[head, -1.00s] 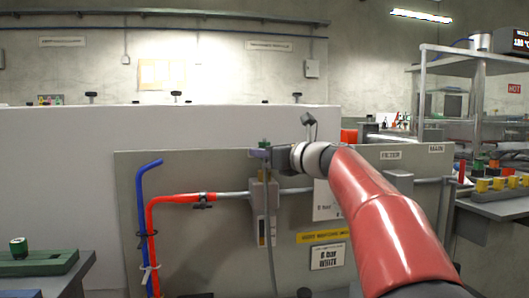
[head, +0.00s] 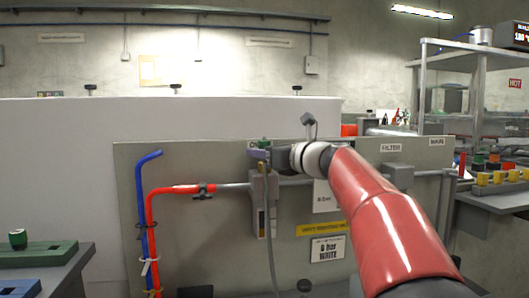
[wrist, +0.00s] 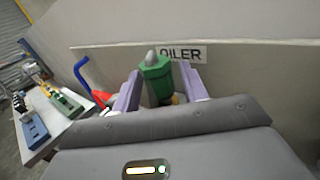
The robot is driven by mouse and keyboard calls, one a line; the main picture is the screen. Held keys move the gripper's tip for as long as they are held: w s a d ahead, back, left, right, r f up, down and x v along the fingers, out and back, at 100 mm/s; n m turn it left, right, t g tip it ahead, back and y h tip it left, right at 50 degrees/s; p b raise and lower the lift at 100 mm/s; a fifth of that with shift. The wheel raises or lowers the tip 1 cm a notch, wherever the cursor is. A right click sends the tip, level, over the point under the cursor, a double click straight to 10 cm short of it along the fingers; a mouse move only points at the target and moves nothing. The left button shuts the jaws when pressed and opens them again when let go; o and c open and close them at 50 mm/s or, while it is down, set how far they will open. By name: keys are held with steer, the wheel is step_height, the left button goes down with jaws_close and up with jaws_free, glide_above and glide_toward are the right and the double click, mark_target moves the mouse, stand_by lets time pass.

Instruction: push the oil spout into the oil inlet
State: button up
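The oil spout (wrist: 155,78), a green faceted body with a rounded grey tip, sits between the purple fingers of my gripper (wrist: 160,88). Its green top (head: 264,143) shows just above the fingertips in the head view. My gripper (head: 260,154) appears shut on it, though the contact faces are partly hidden. A grey hose (head: 270,235) hangs down below the fingers. Behind is the sign OILER (wrist: 184,54). The grey oiler unit (head: 262,215) is on the panel right below the gripper. The oil inlet is hidden by the fingers and spout.
The grey panel (head: 180,255) carries a red pipe (head: 175,190) and a blue pipe (head: 140,200) at left. A bench with a green tray (head: 38,256) stands far left. A bench with yellow pieces (head: 482,179) is at right. Free air lies above the panel.

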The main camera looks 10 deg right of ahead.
steer(key=shift+o, duration=0.4)
steer(key=shift+s, duration=0.1)
steer(key=v, duration=0.7)
steer(key=shift+s+d+b, duration=0.25)
steer(key=shift+d+b, duration=0.05)
steer(key=shift+b, duration=0.15)
steer(key=shift+f, duration=0.1)
steer(key=s+a+f+n+g+h, duration=0.2)
steer(key=s+a+f+n+g, duration=0.15)
steer(key=s+f+n, duration=0.55)
steer(key=s+a+f+n+g+h, duration=0.25)
steer(key=s+a+f+n, duration=0.3)
steer(key=s+f, duration=0.35)
steer(key=s+d+f+n+g+h, duration=0.1)
steer(key=s+d+f+n+h, duration=0.1)
steer(key=s+f+n, duration=0.4)
steer(key=s+d+f+n+g+h, duration=0.2)
steer(key=s+f+n+h, duration=0.1)
steer(key=s+f+n, duration=0.4)
step_height(320, 180, down, 3)
steer(key=shift+s+d+f+n+p, duration=0.2)
steer(key=shift+d+n+p, duration=0.15)
steer(key=shift+n, duration=0.6)
